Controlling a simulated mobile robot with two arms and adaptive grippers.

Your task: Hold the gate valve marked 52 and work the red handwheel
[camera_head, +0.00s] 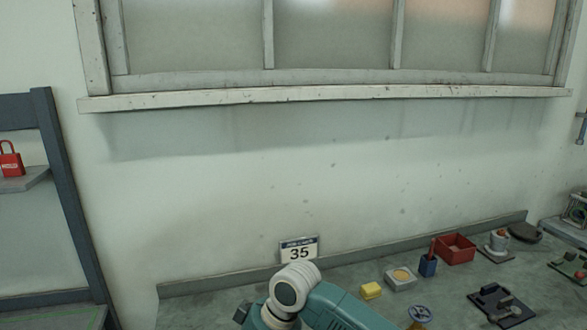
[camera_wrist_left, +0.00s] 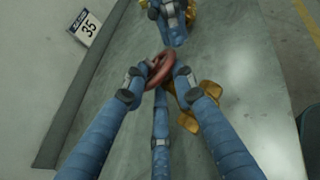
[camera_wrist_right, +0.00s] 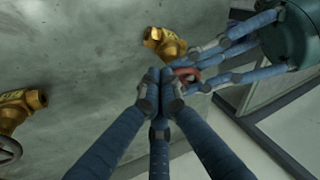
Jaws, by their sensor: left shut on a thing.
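In the left wrist view my left gripper (camera_wrist_left: 160,72) has its blue fingers closed on the red handwheel (camera_wrist_left: 164,64). A brass valve body (camera_wrist_left: 203,103) shows just beyond the wheel; no number 52 can be read on it. In the right wrist view my right gripper (camera_wrist_right: 158,85) has its fingers drawn together, with nothing visible between them. Its tips are close beside the red handwheel (camera_wrist_right: 186,73) and the brass body (camera_wrist_right: 163,42); whether they touch is unclear. The right gripper also shows at the top of the left wrist view (camera_wrist_left: 172,25). The head view shows neither gripper.
A second brass valve (camera_wrist_right: 18,108) with a dark handwheel (camera_wrist_right: 8,150) lies left in the right wrist view. A sign reading 35 (camera_head: 299,252) stands at the back of the grey bench. A yellow block (camera_head: 371,290), red bin (camera_head: 456,249) and other small items occupy its right side.

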